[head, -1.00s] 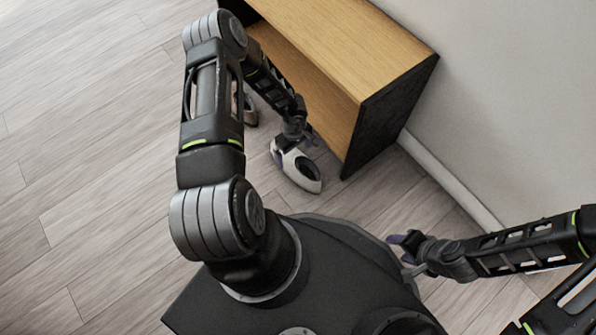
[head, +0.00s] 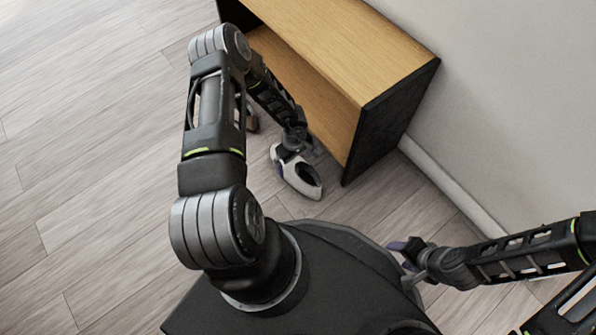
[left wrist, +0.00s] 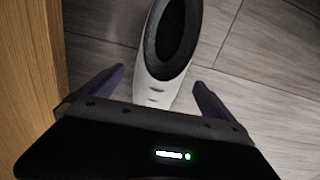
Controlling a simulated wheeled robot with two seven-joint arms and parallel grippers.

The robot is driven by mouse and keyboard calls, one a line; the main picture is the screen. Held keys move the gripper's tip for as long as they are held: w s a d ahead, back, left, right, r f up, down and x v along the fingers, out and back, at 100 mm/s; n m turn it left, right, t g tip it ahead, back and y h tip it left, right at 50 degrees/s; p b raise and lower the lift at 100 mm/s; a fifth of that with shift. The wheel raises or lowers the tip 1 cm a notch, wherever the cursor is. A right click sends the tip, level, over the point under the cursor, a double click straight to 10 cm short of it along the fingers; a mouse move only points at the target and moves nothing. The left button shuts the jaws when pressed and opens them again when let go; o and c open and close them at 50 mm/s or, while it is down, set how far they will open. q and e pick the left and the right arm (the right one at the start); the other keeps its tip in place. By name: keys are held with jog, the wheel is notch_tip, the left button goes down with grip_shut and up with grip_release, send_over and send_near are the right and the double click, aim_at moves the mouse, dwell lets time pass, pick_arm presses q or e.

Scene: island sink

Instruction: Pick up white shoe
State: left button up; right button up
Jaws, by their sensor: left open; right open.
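A white shoe (head: 303,180) with a dark opening lies on the floor in front of the wooden shelf unit. In the left wrist view the shoe (left wrist: 156,88) is upright, one end reaching toward the space between the fingers. My left gripper (head: 297,153) is over the near-shelf end of the shoe and partly hides it. In the left wrist view my left gripper (left wrist: 157,88) is open, one purple finger on each side of the shoe, with visible gaps. My right gripper (head: 398,256) is open and empty beside my base, far from the shoe.
The wooden shelf unit (head: 345,50) with a dark side panel stands against the wall, close to my left gripper; its wood (left wrist: 30,70) fills the left edge of the wrist view. Another shoe-like item (head: 252,122) is partly hidden behind my left arm. Floor at left is clear.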

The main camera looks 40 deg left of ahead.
pick_arm(q)
notch_tip(320, 180, down, 4)
jog(key=shift+d+f+b, duration=0.15)
jog(key=shift+b, duration=1.05)
jog(key=shift+f, duration=0.3)
jog(key=shift+c, duration=0.2)
jog(key=c, duration=1.7)
jog(key=shift+w+r, duration=0.1)
jog(key=shift+r, duration=0.05)
notch_tip(320, 180, up, 18)
jog(key=p, duration=0.8)
